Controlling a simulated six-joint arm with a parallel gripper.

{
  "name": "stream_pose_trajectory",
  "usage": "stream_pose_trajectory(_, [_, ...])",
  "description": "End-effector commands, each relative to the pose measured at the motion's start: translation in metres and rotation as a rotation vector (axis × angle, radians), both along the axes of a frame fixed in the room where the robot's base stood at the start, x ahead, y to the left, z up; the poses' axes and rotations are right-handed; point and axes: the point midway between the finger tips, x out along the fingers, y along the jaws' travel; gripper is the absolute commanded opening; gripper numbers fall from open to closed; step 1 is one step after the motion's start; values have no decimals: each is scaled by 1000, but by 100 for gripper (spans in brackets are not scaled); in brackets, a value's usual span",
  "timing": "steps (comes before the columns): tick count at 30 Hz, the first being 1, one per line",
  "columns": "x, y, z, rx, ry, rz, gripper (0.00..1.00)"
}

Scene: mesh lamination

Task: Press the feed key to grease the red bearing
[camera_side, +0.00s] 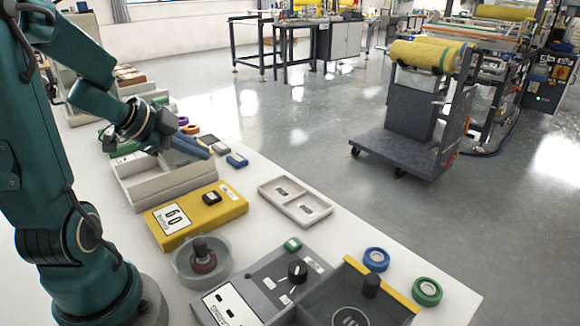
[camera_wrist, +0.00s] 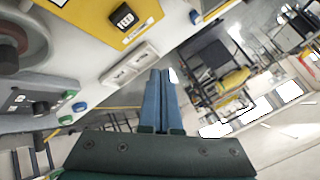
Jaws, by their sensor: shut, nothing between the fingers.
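The red bearing (camera_side: 203,262) sits in a round grey cup on the white table, with a dark post standing up in its middle. Part of it shows at the left edge of the wrist view (camera_wrist: 20,42). The yellow box (camera_side: 180,222) behind the cup has a "60" label and a black key (camera_side: 211,198). The grey control box (camera_side: 260,285) at the front has a black knob (camera_side: 297,271) and a green button (camera_side: 292,244). I cannot tell which is the feed key. My gripper (camera_side: 205,151) is shut and empty, above the table's far part; its blue fingers (camera_wrist: 162,73) touch nothing.
A white two-pocket tray (camera_side: 295,202) lies right of the yellow box. A grey open bin (camera_side: 165,180) is below my gripper. Blue (camera_side: 376,258) and green (camera_side: 427,291) rolls lie near the table's right edge, beside a dark open box (camera_side: 350,300).

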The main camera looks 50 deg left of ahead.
Motion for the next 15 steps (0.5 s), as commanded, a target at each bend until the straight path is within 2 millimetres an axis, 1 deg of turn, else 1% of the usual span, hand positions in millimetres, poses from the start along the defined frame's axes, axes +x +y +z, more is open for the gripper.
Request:
stream_pose_trajectory(1, [-1,0,-7,-6,4,3,0])
stream_pose_trajectory(6, [-1,0,-28,-9,6,7,0])
stream_pose_trajectory(15, [-1,0,-59,-9,4,7,0])
